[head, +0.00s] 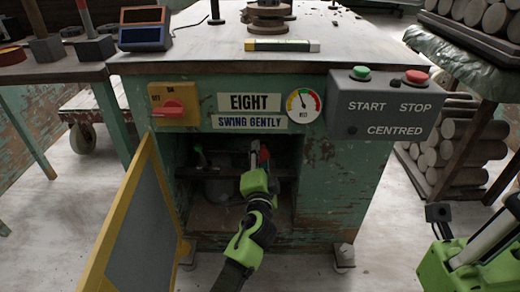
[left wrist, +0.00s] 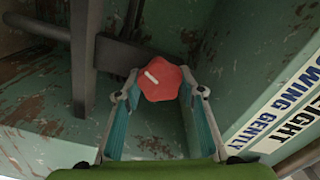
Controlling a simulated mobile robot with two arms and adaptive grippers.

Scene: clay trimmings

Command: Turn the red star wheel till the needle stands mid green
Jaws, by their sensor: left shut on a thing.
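The red star wheel (left wrist: 161,81) sits inside the open cabinet and carries a pale mark pointing to the upper left in the left wrist view. My left gripper (left wrist: 162,92) has its fingers on both sides of the wheel, shut on it. In the head view my left gripper (head: 257,160) reaches into the cabinet, and only a little red of the wheel shows by its fingers. The round gauge (head: 303,105) with the needle is on the cabinet front; its needle points up and slightly left. My right gripper is not clearly in view; green arm parts show at the lower right.
A yellow-framed door (head: 133,220) stands open left of the cabinet opening. A red switch (head: 173,107) and a grey START/STOP box (head: 384,106) are on the front. A label (head: 249,122) reads "SWING GENTLY". Clay rolls (head: 455,150) are stacked at the right.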

